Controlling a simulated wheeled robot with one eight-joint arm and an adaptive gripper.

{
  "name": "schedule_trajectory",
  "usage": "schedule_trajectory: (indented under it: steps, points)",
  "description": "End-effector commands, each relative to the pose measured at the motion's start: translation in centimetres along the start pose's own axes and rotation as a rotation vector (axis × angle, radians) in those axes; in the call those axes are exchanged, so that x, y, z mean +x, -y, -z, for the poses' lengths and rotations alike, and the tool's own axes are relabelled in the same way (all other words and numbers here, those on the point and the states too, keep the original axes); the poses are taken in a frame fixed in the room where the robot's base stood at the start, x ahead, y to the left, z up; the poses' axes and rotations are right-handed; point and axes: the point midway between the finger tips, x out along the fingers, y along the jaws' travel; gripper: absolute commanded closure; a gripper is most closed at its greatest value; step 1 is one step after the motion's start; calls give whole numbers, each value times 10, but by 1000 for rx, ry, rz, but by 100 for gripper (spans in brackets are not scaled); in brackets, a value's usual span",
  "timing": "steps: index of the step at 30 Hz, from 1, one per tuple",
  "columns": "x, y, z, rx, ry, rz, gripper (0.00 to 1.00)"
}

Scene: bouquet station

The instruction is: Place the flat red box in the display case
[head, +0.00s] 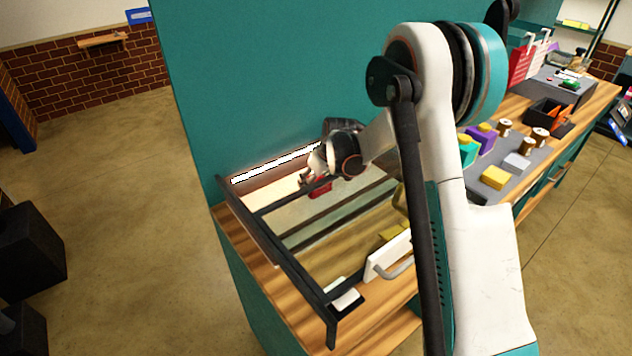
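The display case (277,250) has a dark frame, glass panes and a bright light strip (275,163) at the back. It stands on the wooden counter top against a teal panel. My gripper (311,180) reaches into the case from the right, near the light strip. A small red piece, which looks like the flat red box (320,188), shows right at the fingertips. The gripper hides part of it. It is too small to tell whether the fingers are shut on it or whether it rests on a surface.
A white panel with a grey handle (390,258) is at the case's front. Yellow, teal and purple boxes (480,139) and several spools stand on a grey mat at right. A black tray (548,113) and red bag (519,64) are farther back. My arm blocks the middle right.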

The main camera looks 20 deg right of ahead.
Motion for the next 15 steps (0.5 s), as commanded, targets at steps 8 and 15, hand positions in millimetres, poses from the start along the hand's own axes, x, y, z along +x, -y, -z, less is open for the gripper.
schedule_trajectory:
  steps: [8,15]
  points:
    - [2,0,-1,0,0,0,18]
    - [2,0,-1,0,0,0,14]
